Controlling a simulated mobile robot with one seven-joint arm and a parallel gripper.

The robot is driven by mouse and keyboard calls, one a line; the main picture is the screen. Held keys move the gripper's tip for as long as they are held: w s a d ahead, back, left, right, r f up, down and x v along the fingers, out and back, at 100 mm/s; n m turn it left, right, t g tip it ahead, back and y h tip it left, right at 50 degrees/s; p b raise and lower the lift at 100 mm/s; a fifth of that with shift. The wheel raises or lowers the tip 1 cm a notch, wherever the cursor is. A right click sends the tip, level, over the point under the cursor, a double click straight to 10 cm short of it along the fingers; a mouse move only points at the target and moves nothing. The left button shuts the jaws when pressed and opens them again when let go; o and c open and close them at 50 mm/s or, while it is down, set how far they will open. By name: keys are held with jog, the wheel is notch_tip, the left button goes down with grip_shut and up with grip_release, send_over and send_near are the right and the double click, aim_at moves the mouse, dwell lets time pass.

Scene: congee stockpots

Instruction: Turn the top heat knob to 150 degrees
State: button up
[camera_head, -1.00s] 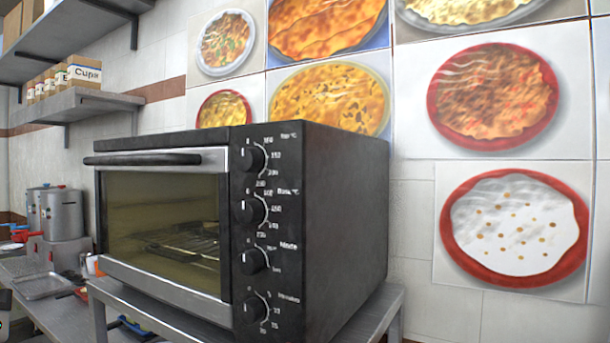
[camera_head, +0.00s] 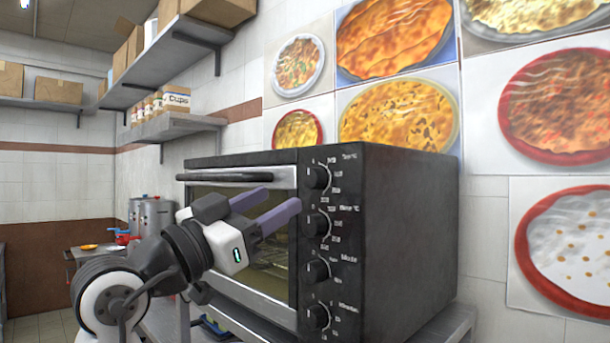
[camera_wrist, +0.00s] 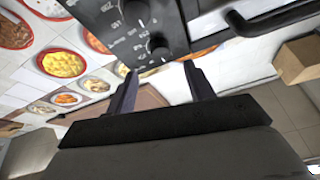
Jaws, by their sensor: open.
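The black oven's (camera_head: 420,190) front right panel carries a column of round black knobs. The top heat knob (camera_head: 318,177) has white temperature marks around its right side; its exact setting is too small to read. In the wrist view, which is turned over, the top knob (camera_wrist: 157,46) is just beyond the fingertips, near the oven's edge. My gripper (camera_head: 283,202) is open and empty, its two purple-grey fingers apart in front of the oven, left of the panel. The fingers also show in the wrist view (camera_wrist: 162,75), with a gap from the knob.
The second knob (camera_head: 317,224) sits close below the top one, with more knobs under it. The oven's handle bar (camera_head: 225,177) runs along the door top beside my gripper. A shelf (camera_head: 170,128) with boxes hangs on the wall behind. The oven stands on a metal table (camera_head: 450,325).

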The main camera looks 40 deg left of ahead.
aim_at(309, 181)
jog(key=p+x, duration=0.2)
jog(key=x, duration=0.5)
jog(key=shift+w, duration=0.1)
jog(key=c, duration=1)
jog(key=shift+o, duration=0.2)
